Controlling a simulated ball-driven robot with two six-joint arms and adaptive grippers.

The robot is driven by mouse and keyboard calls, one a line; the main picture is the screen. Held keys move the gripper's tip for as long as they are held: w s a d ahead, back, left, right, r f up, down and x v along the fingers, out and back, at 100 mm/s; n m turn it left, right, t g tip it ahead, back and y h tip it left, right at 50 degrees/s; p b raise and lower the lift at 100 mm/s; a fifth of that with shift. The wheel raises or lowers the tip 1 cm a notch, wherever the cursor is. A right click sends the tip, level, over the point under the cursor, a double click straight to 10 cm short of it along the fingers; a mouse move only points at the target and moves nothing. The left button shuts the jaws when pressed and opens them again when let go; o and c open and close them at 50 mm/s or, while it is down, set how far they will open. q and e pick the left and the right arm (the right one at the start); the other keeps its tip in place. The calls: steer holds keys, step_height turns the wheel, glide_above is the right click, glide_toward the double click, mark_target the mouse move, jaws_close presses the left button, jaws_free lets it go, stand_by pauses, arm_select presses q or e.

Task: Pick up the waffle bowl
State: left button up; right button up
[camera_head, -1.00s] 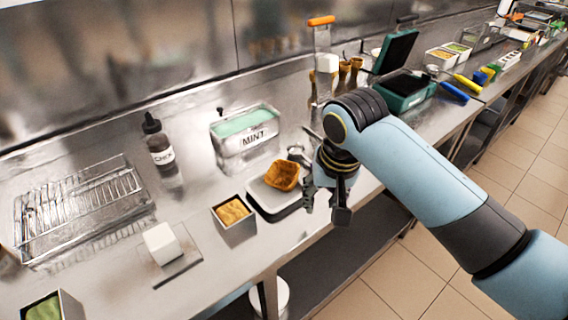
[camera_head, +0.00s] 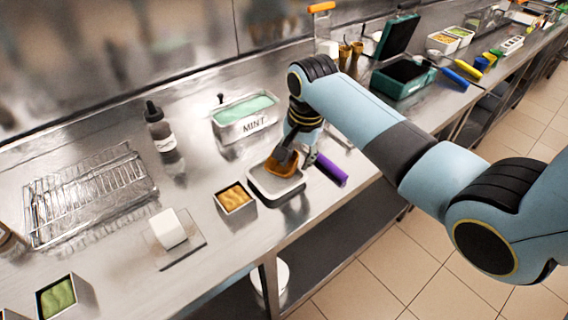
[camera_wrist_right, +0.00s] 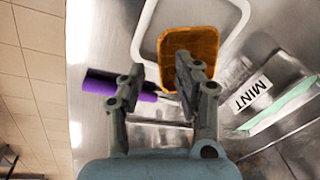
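The waffle bowl (camera_head: 283,167) is golden brown and sits in a shallow white tray (camera_head: 262,188) near the counter's front edge. It also shows in the right wrist view (camera_wrist_right: 188,42), ahead of the fingers. My right gripper (camera_head: 289,153) is over the bowl from behind and hides part of it in the head view. In the right wrist view the right gripper (camera_wrist_right: 168,84) is open, its fingers apart. One finger overlaps the bowl's near edge; I cannot tell whether it touches. My left gripper is not in view.
A purple handle (camera_head: 331,169) lies just right of the tray. A tub labelled MINT (camera_head: 246,118) stands behind it. A small box with tan contents (camera_head: 234,199) is close on the left. A dark bottle (camera_head: 160,130) and wire rack (camera_head: 90,192) stand farther left.

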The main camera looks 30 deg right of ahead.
steer(key=shift+w+f, duration=0.25)
steer(key=shift+f, duration=0.75)
jaws_close()
